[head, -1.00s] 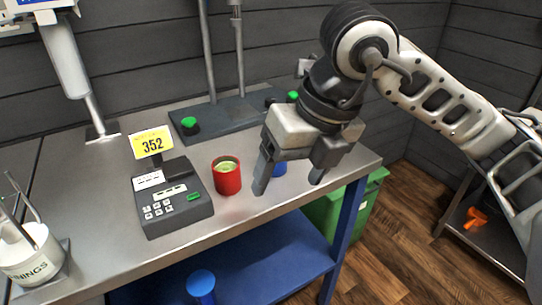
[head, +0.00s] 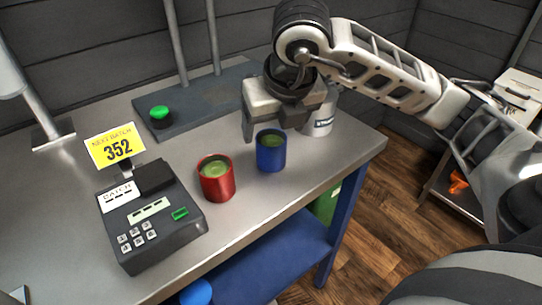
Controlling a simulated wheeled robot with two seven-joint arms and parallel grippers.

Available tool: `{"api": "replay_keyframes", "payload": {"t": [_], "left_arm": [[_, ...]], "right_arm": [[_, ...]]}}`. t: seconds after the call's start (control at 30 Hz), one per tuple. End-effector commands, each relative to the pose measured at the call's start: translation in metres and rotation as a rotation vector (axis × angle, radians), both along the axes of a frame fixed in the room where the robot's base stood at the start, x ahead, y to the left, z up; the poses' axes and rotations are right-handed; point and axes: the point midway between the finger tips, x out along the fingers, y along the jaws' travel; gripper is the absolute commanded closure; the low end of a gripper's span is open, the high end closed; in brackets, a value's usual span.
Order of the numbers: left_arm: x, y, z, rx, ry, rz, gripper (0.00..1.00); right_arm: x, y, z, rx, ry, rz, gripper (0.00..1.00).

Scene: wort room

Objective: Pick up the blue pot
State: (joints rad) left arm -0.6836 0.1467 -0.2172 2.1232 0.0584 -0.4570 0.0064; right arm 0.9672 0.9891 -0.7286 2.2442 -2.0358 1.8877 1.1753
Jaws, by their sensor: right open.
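The blue pot (head: 271,153) stands upright on the steel table in the head view, with green contents inside. It is to the right of a red pot (head: 217,180) with similar green contents. My right gripper (head: 272,128) is open above and just behind the blue pot, fingers pointing down. Its left finger hangs to the left of the pot's rim, apart from it as far as I can see. The other finger is partly hidden. My left gripper is not in view.
A batch keypad (head: 150,215) with a yellow 352 sign (head: 118,147) stands left of the red pot. A pale container (head: 319,122) is behind the gripper. A dark base with a green button (head: 161,116) lies at the back. The table's front (head: 245,228) is bare.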

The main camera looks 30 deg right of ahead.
Motion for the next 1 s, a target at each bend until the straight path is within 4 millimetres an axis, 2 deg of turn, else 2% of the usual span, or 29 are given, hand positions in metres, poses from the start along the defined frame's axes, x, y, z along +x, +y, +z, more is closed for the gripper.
{"api": "replay_keyframes", "payload": {"t": [0.17, 0.37, 0.5, 0.77, 0.8, 0.97, 1.0], "left_arm": [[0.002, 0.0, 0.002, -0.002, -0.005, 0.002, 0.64], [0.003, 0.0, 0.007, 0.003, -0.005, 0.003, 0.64], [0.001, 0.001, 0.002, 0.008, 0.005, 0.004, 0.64], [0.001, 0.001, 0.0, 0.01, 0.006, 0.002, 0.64], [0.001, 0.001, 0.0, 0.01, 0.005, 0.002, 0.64], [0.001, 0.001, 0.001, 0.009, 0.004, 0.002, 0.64], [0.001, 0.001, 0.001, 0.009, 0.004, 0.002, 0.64]], "right_arm": [[0.003, -0.001, -0.011, -0.001, 0.002, -0.001, 0.24], [0.01, -0.002, -0.038, -0.002, 0.005, 0.0, 0.24], [0.017, -0.003, -0.053, 0.0, 0.002, 0.0, 0.24], [0.019, -0.003, -0.057, 0.0, -0.001, 0.0, 0.24], [0.019, -0.003, -0.057, 0.0, 0.0, 0.0, 0.27], [0.019, -0.003, -0.057, 0.0, 0.0, 0.001, 0.71], [0.019, -0.003, -0.057, 0.0, 0.0, 0.001, 0.76]]}}
